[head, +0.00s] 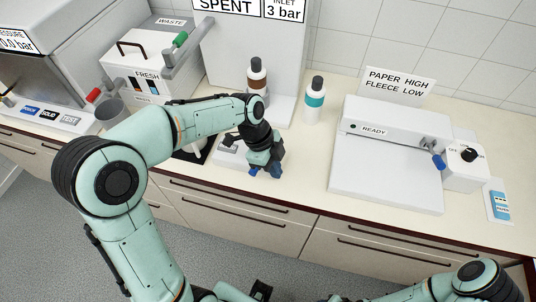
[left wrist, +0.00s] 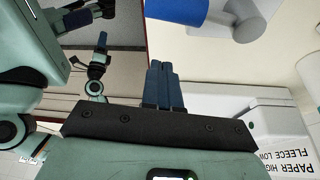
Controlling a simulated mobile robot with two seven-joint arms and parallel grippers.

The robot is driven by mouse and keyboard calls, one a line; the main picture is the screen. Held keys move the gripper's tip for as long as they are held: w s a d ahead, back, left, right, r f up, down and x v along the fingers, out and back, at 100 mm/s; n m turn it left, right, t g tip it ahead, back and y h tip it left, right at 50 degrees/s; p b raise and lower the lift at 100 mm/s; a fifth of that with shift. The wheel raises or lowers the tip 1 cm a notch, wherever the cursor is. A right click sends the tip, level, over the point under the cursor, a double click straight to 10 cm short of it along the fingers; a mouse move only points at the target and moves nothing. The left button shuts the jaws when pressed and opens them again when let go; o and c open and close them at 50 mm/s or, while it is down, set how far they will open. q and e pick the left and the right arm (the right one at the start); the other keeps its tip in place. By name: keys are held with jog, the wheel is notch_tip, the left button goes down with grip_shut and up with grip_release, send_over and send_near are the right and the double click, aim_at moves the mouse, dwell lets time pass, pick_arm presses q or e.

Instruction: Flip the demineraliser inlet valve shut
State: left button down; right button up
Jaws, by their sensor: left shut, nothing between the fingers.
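A grey lever with a green handle (head: 180,40) sticks out to the left of the tall grey panel (head: 240,50) marked SPENT and INLET 3 bar. I take it for the inlet valve, but no label on it is readable. It is tilted up to the right. My left gripper (head: 266,172) is low over the front of the counter, well to the right of and nearer than that lever. Its dark blue fingers (left wrist: 164,86) are together and empty in the left wrist view. My right arm shows at the lower right; its fingers are not clear.
Brown (head: 256,78) and teal-labelled (head: 314,100) bottles stand behind my left gripper.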

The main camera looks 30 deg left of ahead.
pick_arm(q)
jog(key=a, duration=0.4)
jog(key=shift+s+f+p, duration=0.1)
jog(key=shift+f+p, duration=0.15)
jog(key=shift+p, duration=0.05)
jog(key=shift+a, duration=0.1)
